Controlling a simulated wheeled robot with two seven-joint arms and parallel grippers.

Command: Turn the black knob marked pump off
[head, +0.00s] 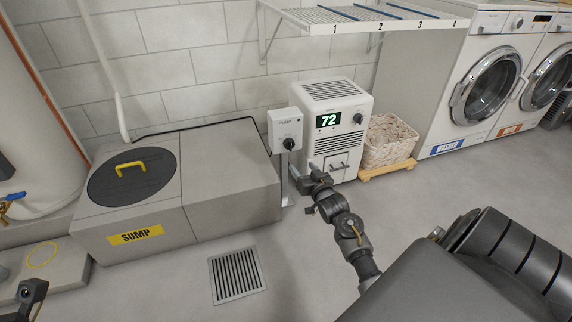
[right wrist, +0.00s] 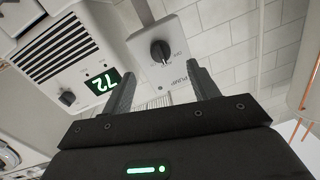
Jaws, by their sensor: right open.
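The black knob (head: 290,144) is on a white control box (head: 284,122) on a post beside the sump. In the right wrist view the knob (right wrist: 161,52) shows on the box's pale face, near lettering that includes PUMP; its exact setting is too small to read. My right gripper (head: 303,180) is below the box in the head view. In the right wrist view its two fingers (right wrist: 162,82) are spread and empty, with the knob beyond and between their tips, not touched. My left gripper does not show clearly.
The grey sump box (head: 225,180) with a yellow-handled lid stands left of the post. A white dehumidifier (head: 335,120) reading 72 stands close on the right. A woven basket (head: 388,140) is beyond it. A floor grate (head: 237,276) lies in front on clear floor.

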